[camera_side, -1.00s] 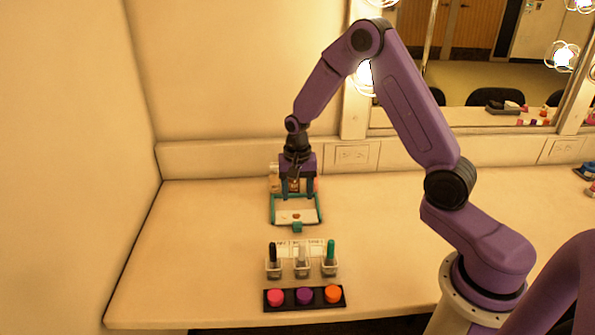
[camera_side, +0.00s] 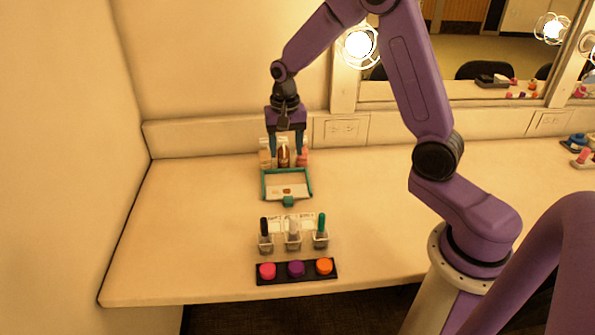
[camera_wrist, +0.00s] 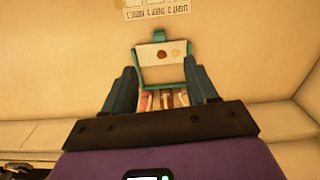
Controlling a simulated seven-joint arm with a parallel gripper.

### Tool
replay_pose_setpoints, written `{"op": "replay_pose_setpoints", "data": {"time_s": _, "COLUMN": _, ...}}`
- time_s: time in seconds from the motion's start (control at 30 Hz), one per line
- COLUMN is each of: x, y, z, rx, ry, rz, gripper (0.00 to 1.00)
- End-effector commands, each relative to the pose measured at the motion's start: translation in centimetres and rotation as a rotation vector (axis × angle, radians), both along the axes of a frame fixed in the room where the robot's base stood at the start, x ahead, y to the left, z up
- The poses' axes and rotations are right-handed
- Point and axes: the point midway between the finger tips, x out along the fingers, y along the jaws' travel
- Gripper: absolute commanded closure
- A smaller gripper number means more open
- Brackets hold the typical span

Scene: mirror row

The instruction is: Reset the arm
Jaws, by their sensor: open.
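My gripper (camera_side: 286,153) is open and empty. In the wrist view the two fingers of my gripper (camera_wrist: 160,84) are spread apart. The teal tray (camera_wrist: 160,33) lies beyond them, with a white surface bearing two brownish spots. The lower ends of the bottles (camera_wrist: 163,100) show between the fingers, partly hidden by my gripper's body.
Three clear holders with a black (camera_side: 264,228), a white (camera_side: 293,226) and a teal (camera_side: 321,223) upright piece stand nearer the front. A black strip (camera_side: 297,280) holds pink, purple and orange round pieces. A wall and mirror (camera_side: 480,60) bound the back. The counter's left side is clear.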

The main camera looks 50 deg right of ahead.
Motion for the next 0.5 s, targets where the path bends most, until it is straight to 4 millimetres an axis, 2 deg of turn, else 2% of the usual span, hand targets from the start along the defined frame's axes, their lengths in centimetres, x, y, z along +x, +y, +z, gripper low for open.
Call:
{"op": "replay_pose_setpoints", "data": {"time_s": 0.17, "x": -2.9, "y": 3.4, "z": 1.9, "rx": 0.001, "ry": -0.008, "rz": 0.232, "gripper": 0.43}}
{"op": "replay_pose_setpoints", "data": {"time_s": 0.3, "x": -6.1, "y": 6.0, "z": 3.3, "rx": 0.001, "ry": -0.011, "rz": 0.445, "gripper": 0.43}}
{"op": "replay_pose_setpoints", "data": {"time_s": 0.5, "x": -11.4, "y": 8.5, "z": 4.9, "rx": 0.002, "ry": -0.016, "rz": 0.747, "gripper": 0.43}}
